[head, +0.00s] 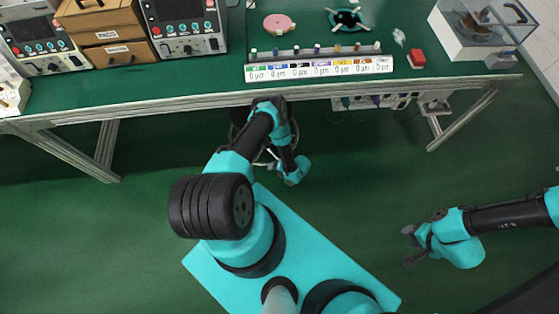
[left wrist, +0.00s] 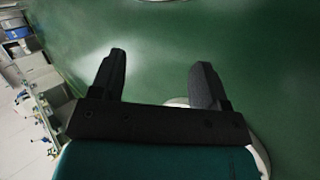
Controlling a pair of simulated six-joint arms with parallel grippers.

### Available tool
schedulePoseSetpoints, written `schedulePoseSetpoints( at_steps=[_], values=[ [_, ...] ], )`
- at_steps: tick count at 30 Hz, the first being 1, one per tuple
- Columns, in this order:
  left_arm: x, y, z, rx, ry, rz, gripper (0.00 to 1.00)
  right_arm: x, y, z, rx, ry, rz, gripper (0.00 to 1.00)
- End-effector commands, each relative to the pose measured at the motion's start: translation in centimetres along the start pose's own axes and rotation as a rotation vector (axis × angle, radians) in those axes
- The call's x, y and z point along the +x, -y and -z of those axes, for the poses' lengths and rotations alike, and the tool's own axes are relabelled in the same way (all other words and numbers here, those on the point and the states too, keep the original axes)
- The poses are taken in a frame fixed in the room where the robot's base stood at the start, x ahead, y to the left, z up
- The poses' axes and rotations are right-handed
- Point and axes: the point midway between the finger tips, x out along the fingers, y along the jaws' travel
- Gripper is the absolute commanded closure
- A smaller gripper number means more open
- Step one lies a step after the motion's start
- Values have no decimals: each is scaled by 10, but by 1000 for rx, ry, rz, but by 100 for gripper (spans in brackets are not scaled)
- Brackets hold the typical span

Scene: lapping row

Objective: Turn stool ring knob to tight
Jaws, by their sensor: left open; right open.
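A dark round stool seat (head: 238,113) shows partly beside my left arm, under the table's front edge. Part of a pale metal ring shows below it, mostly covered by the arm. I cannot make out the ring knob. My left gripper, in the left wrist view (left wrist: 157,72), has its two dark fingers apart with only green floor between them. A pale curved shape shows behind its palm; I cannot tell what it is. In the head view my left arm hides its own fingers. My right gripper (head: 407,245) is open and empty over bare floor at the right, well away from the stool.
A long green-topped bench (head: 215,87) spans the back, its metal legs reaching the floor. It carries instruments, a labelled rack (head: 320,68), a pink disc (head: 279,24), a red block (head: 417,59) and a clear-covered machine (head: 480,30). The floor on both sides is clear.

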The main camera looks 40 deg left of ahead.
Motion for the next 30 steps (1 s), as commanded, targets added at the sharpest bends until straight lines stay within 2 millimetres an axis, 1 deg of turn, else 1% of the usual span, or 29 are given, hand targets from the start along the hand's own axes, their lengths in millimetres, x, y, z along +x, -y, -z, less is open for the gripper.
schedulePoseSetpoints(
  at_steps=[6,12,21,30],
  values=[
    [14,14,28,14,-138,118,31,0,0,0,0,0,0,57],
    [20,28,52,17,-253,236,31,0,0,0,0,0,0,57],
    [23,49,82,-3,-399,426,31,0,0,0,0,0,0,57],
    [18,68,102,-47,-505,617,31,0,0,0,0,0,0,57]
  ],
)
